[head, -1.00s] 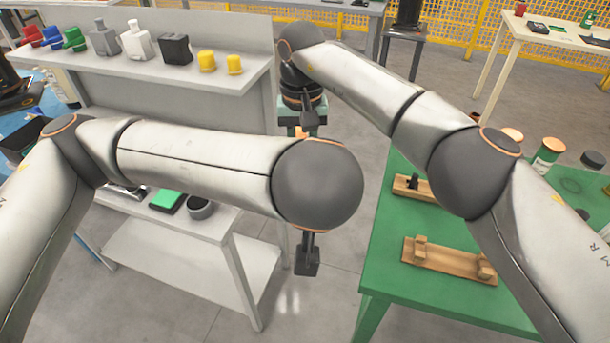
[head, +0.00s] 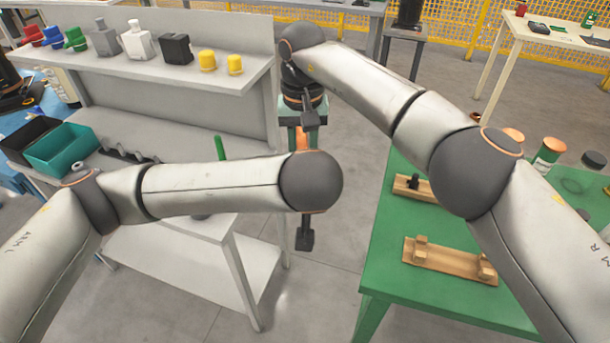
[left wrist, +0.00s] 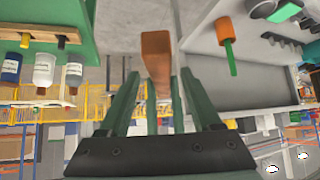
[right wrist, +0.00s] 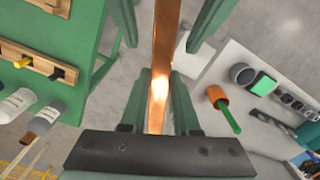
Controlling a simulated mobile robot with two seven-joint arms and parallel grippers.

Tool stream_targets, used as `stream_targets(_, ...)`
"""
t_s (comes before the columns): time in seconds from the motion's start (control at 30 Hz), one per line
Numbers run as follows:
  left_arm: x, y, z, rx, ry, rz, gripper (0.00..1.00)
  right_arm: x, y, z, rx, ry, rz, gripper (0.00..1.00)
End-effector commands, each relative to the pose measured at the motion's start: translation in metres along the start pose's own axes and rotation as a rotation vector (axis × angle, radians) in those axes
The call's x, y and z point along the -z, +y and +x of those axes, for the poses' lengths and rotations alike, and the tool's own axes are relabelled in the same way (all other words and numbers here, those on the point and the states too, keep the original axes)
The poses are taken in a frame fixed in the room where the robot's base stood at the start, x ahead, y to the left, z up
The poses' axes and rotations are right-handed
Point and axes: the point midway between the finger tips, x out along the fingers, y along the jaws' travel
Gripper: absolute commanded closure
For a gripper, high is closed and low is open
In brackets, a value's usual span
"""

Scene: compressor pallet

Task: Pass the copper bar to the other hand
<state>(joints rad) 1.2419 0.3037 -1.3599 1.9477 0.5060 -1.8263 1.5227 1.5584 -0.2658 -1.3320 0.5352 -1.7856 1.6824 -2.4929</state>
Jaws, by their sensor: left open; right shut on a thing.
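The copper bar (right wrist: 163,35) runs lengthwise through the right wrist view, between the fingers of my right gripper (right wrist: 158,75), which is shut on it. In the left wrist view the bar (left wrist: 157,60) points between the spread fingers of my left gripper (left wrist: 160,78), which is open. I cannot tell whether either left finger touches the bar. Green finger parts on both sides of the bar's far end in the right wrist view look like my left gripper's.
A green table (head: 400,285) with wooden fixtures (head: 445,260) stands at the right. A grey bench (head: 180,245) with a shelf stands at the left, holding a teal bin (head: 62,150) and an orange-and-green tool (left wrist: 226,42). Open floor lies between them.

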Motion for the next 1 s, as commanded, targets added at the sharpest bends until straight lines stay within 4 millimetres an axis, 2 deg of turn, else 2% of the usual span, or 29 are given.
stream_targets(0.13,0.0002,-0.0002,-0.0001,0.000,0.000,0.000,0.36,0.0002,-0.0001,-0.0008,0.000,0.001,0.000,1.00)
stream_targets(0.7,0.0001,0.0003,-0.0006,-0.001,0.000,0.000,1.00,0.0001,-0.0006,-0.0008,0.001,0.001,0.000,1.00)
stream_targets(1.0,0.0001,0.0008,-0.0008,-0.003,0.000,0.000,1.00,0.0000,-0.0010,-0.0009,0.002,0.001,-0.001,1.00)
